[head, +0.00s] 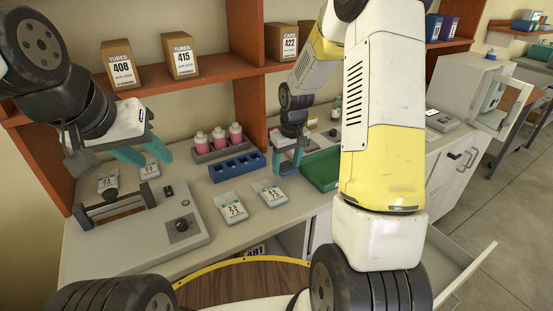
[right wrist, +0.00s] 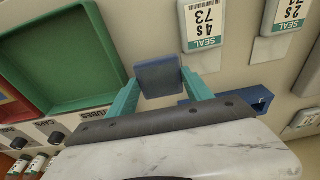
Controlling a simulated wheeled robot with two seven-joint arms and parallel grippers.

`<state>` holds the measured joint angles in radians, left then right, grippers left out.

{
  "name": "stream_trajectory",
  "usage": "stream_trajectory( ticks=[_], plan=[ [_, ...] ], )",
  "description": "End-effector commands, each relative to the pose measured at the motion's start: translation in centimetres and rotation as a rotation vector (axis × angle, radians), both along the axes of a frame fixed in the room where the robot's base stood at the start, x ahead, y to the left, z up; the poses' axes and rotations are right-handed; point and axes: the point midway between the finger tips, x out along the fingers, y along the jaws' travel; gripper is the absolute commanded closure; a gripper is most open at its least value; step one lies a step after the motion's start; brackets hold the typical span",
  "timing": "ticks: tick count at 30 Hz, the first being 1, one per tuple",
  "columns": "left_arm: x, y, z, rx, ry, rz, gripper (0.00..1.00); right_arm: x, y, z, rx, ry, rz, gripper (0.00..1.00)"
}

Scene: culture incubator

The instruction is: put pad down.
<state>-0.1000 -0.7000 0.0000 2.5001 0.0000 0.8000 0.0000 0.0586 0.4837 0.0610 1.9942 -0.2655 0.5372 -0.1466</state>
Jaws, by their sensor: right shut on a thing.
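The pad (right wrist: 158,76) is a small dark blue square block in the right wrist view. My right gripper (head: 289,165) is shut on it, with a teal finger on each side; it also shows in the right wrist view (right wrist: 160,92). In the head view the gripper points down over the bench, between the flat labelled packs and the green tray. The pad is hard to make out there, and I cannot tell whether it touches the bench. My left gripper (head: 145,156) is open and empty, above the grey device at the left.
The green tray (head: 308,178) lies right of my right gripper. A blue rack (head: 228,174) and pink-filled bottles (head: 218,136) stand to its left. Labelled packs (head: 232,207) lie on the bench (head: 222,245). The grey device (head: 195,210) with a knob occupies the left. Shelves with boxes (head: 180,58) are behind.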

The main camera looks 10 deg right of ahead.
Motion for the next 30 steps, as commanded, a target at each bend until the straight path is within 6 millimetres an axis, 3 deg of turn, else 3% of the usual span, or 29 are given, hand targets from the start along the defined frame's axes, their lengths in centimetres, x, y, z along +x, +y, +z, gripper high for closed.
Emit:
stream_trajectory(
  ticks=[5,12,23,24,27,30],
  plan=[
    [0.0,0.0,0.0,0.000,0.000,0.000,0.64,1.2,0.2,-0.2,0.000,0.000,0.000,0.79],
    [0.0,0.0,0.0,0.000,0.000,0.000,0.64,1.1,0.2,-3.6,0.000,0.003,0.001,0.79],
    [0.0,0.0,0.0,0.000,0.000,0.000,0.64,1.2,0.1,-3.9,0.000,0.000,0.000,0.79],
    [0.0,0.0,0.0,0.000,0.000,0.000,0.64,1.2,0.1,-3.9,0.000,0.000,0.000,0.35],
    [0.0,0.0,0.0,0.000,0.000,0.000,0.64,1.2,0.1,-3.9,0.000,0.000,0.000,0.19],
    [0.0,0.0,0.0,0.000,0.000,0.000,0.64,1.2,0.1,-3.9,0.000,0.000,0.000,0.19]
  ],
)
